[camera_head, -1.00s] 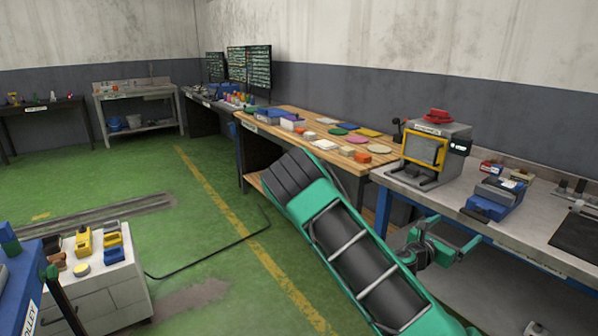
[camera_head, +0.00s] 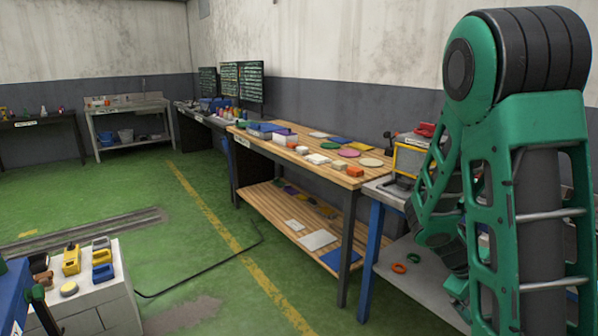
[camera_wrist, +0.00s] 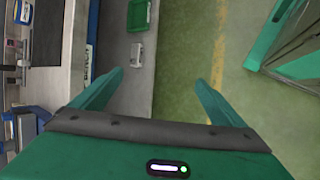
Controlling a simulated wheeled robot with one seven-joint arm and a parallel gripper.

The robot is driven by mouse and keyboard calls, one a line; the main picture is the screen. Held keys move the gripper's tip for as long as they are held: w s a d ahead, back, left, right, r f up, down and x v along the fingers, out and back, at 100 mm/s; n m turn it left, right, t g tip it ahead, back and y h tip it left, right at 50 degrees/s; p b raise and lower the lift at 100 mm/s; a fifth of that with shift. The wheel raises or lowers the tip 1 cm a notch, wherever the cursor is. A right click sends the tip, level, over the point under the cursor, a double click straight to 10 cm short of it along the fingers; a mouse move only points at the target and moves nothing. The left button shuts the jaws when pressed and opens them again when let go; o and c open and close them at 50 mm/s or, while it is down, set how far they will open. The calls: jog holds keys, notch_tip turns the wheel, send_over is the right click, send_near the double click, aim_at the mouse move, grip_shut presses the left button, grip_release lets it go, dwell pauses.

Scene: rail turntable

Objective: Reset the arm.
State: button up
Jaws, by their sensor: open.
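My gripper (camera_wrist: 160,98) shows in the wrist view with its two green fingers spread wide apart. Nothing is between the fingers. Beyond them lie the green floor and the edge of a grey bench. In the head view my green and black arm stands folded upright at the right, in front of the grey bench. The gripper itself cannot be made out clearly in the head view.
A wooden workbench (camera_head: 300,172) with flat coloured pieces stands in the middle, with a lower shelf (camera_head: 284,213). A white cabinet (camera_head: 98,296) holding yellow and blue items is at lower left. A green bin (camera_wrist: 138,15) shows in the wrist view. The green floor (camera_head: 205,240) between is largely clear.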

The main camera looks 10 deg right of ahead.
jog(key=s+a+r+m+t+y, duration=0.1)
jog(key=s+a+r+m+y, duration=0.2)
jog(key=a, duration=0.5)
jog(key=s+a+r+m+t+y, duration=0.1)
jog(key=s+a+r+m+y, duration=0.3)
jog(key=s+a+r, duration=0.3)
jog(key=shift+s+a+r+m+y, duration=0.3)
jog(key=shift+s+a+m, duration=0.55)
jog(key=shift+a+m, duration=0.1)
